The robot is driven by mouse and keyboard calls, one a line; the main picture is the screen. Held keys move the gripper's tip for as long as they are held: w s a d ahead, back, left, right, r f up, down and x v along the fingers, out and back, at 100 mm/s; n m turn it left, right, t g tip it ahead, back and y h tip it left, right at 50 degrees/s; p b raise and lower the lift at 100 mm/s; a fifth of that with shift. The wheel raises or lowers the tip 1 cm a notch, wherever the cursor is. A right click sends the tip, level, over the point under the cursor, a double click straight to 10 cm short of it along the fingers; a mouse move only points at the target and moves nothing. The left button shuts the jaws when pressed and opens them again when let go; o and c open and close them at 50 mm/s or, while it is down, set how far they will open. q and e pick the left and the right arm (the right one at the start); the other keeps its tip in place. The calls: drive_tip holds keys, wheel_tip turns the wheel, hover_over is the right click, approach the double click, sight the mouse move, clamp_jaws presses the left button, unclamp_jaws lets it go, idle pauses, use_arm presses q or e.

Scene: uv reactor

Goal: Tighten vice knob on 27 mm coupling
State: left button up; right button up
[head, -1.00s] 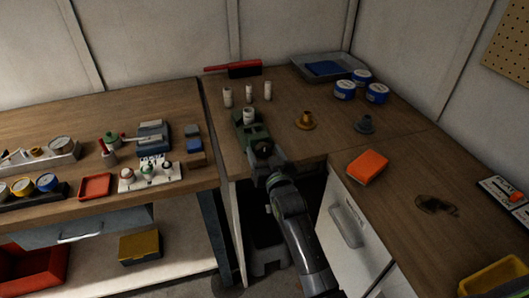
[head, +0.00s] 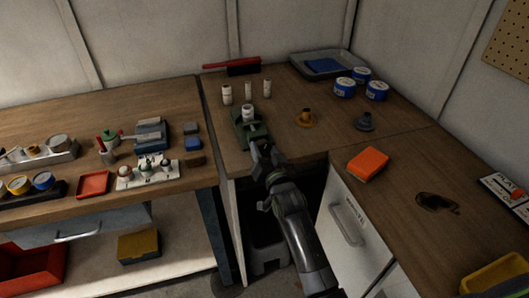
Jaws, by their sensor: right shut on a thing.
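The green vice (head: 245,131) stands near the front edge of the back table. A short white coupling (head: 248,113) sits upright in its jaws. My right gripper (head: 257,147) is at the near end of the vice, with its arm reaching up from below. It is shut on the vice knob, which is mostly hidden behind the fingers. My left gripper is out of view.
Three white cylinders (head: 227,94) stand behind the vice. An orange flanged part (head: 306,118) and a grey one (head: 365,122) stand to its right. An orange block (head: 368,163) lies on the right table. A red-handled brush (head: 232,67) lies at the back.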

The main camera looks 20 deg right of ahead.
drive_tip(key=shift+m, duration=1.7)
drive_tip(key=shift+d, duration=0.1)
